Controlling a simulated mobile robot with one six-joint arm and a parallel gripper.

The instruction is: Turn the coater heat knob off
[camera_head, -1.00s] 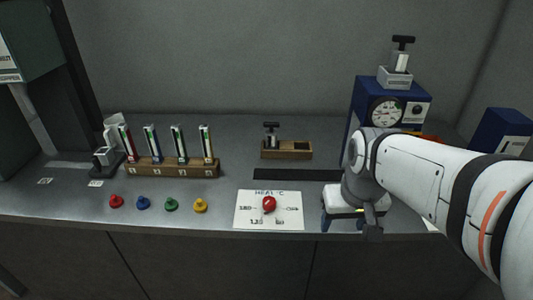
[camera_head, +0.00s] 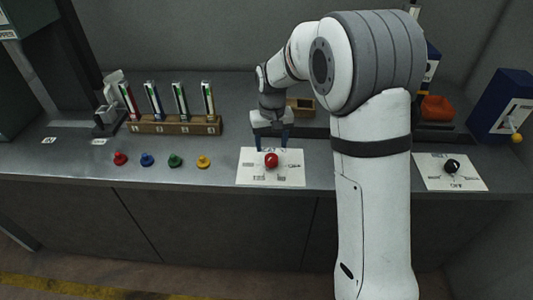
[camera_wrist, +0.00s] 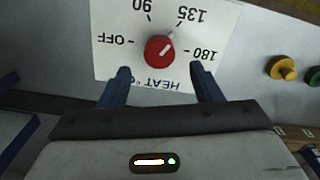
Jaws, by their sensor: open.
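The red heat knob (camera_head: 271,160) stands on a white plate (camera_head: 296,177) at the counter's front. In the wrist view the knob (camera_wrist: 159,51) has a white mark that points up and right, roughly towards 135. On the plate (camera_wrist: 110,62) there, OFF is left of the knob, 90 and 135 above it, and 180 to the right. My gripper (camera_head: 271,146) is open just behind the knob in the head view. In the wrist view its blue fingers (camera_wrist: 160,72) are spread near the plate's HEAT edge, with the knob between and beyond their tips, not held.
A second plate with a black knob (camera_head: 452,166) lies to the right. Several coloured knobs, from red (camera_head: 120,158) to yellow (camera_head: 203,161), line the counter to the left. A wooden rack (camera_head: 170,126) with several slides stands behind them. My arm hides part of the counter's right side.

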